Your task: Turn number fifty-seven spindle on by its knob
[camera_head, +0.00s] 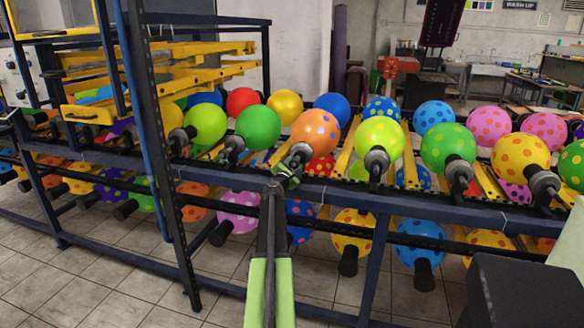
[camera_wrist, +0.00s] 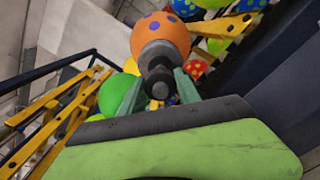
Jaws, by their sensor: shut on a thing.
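An orange balloon with purple dots (camera_head: 316,131) sits on a spindle in the rack's upper row. It also shows at the top of the wrist view (camera_wrist: 160,36). The spindle's dark round knob (camera_wrist: 160,84) faces me, below a grey collar (camera_wrist: 158,56). My gripper (camera_head: 290,164) reaches up to this spindle in the head view. In the wrist view its two green fingers (camera_wrist: 160,90) stand on either side of the knob, shut on it. The knob is mostly hidden by the fingers in the head view. I cannot read any spindle number.
A dark rail (camera_head: 420,202) runs along the front of the upper row. A green balloon (camera_head: 258,127) and a yellow-green dotted balloon (camera_head: 380,143) on similar spindles flank this one. A blue post (camera_head: 158,150) stands to the left. Tiled floor (camera_head: 130,285) lies open in front.

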